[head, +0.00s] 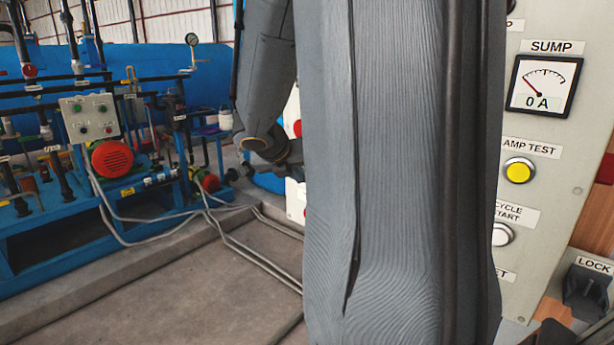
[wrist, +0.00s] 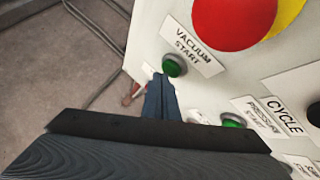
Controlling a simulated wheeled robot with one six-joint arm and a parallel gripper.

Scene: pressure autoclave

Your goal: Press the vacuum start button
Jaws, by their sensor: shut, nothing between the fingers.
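The vacuum start button (wrist: 174,66) is a small green button on the pale panel in the wrist view, beside its "VACUUM START" label (wrist: 194,50). My gripper (wrist: 160,79) is shut and empty, its dark blue fingers close together. The fingertips sit just below and left of the button in the picture, very close to it. I cannot tell whether they touch it. In the head view my arm covers the middle, and neither the fingertips nor the vacuum start button shows.
A large red button (wrist: 233,18) with yellow behind it sits above. Another green button (wrist: 233,122) is lower right, by a "PRESSURE START" label. In the head view, the panel's right part holds a SUMP gauge (head: 541,87) and a yellow button (head: 518,171). Blue machinery stands left.

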